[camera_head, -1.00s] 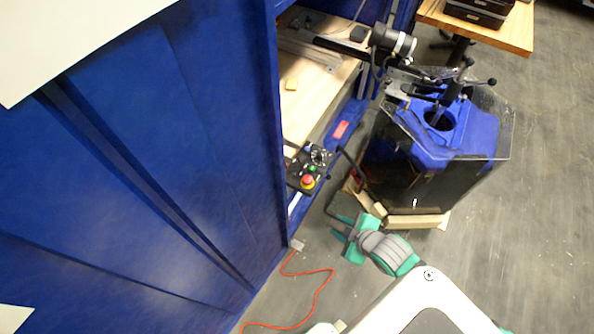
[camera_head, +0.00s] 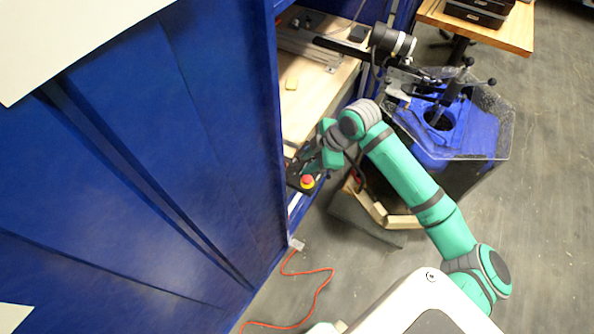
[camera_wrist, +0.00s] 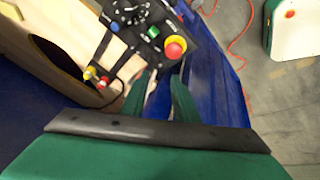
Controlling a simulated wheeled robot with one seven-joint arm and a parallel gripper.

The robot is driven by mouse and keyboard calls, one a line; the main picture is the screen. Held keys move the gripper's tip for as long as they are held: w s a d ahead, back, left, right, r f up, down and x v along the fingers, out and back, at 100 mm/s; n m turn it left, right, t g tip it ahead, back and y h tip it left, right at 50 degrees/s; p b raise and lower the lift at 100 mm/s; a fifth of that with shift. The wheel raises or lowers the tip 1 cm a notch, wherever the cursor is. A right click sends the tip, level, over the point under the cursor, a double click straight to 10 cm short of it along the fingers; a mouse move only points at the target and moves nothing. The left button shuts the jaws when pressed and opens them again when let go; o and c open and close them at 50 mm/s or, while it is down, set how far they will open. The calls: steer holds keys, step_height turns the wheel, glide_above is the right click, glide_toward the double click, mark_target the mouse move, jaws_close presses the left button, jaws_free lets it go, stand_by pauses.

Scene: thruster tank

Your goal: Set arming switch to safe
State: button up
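A black control panel (camera_wrist: 138,32) is at the top middle of the wrist view. I cannot tell which control is the arming switch. In the head view, my gripper (camera_head: 311,160) is over the panel and hides most of it. The red stop button (camera_head: 307,181) still shows. In the wrist view, the two green fingers of my gripper (camera_wrist: 161,76) stand apart below the panel, with nothing visible between them.
A blue cabinet wall (camera_head: 170,150) lies left of the panel. Red and yellow connectors (camera_wrist: 97,78) sit below the panel. An orange cable (camera_head: 315,300) lies on the open floor.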

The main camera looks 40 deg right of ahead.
mark_target(295, 173)
steer(key=x, duration=0.8)
steer(key=shift+w+a+f, duration=0.1)
steer(key=shift+w+f, duration=0.05)
steer(key=shift+f, duration=0.25)
jaws_close()
